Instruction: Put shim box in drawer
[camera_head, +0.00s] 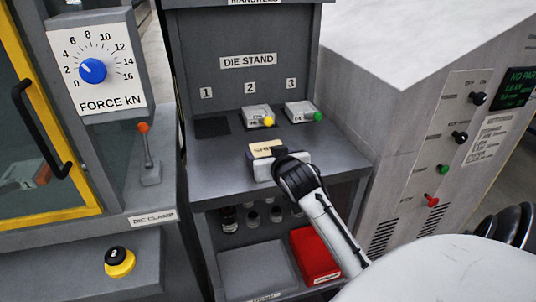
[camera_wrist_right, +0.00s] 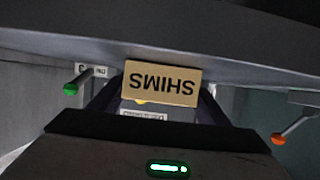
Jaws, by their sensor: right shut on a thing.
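The shim box (camera_head: 265,148) is a small tan block with dark lettering, over the grey top of the die stand in the head view. In the right wrist view the box (camera_wrist_right: 162,83) reads SHIMS upside down, between the fingers. My right gripper (camera_head: 278,160) is shut on it. I cannot tell whether the box touches the surface under it. No drawer is clearly recognisable; a grey, tray-like part (camera_head: 258,272) with a partly cut-off label lies low in the stand. My left gripper is out of view.
Die pieces with a yellow knob (camera_head: 268,121) and a green knob (camera_head: 318,116) sit at slots 2 and 3; slot 1 (camera_head: 212,127) is empty. Dark bottles (camera_head: 228,219) and a red box (camera_head: 315,256) are below. A grey cabinet (camera_head: 425,140) stands right.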

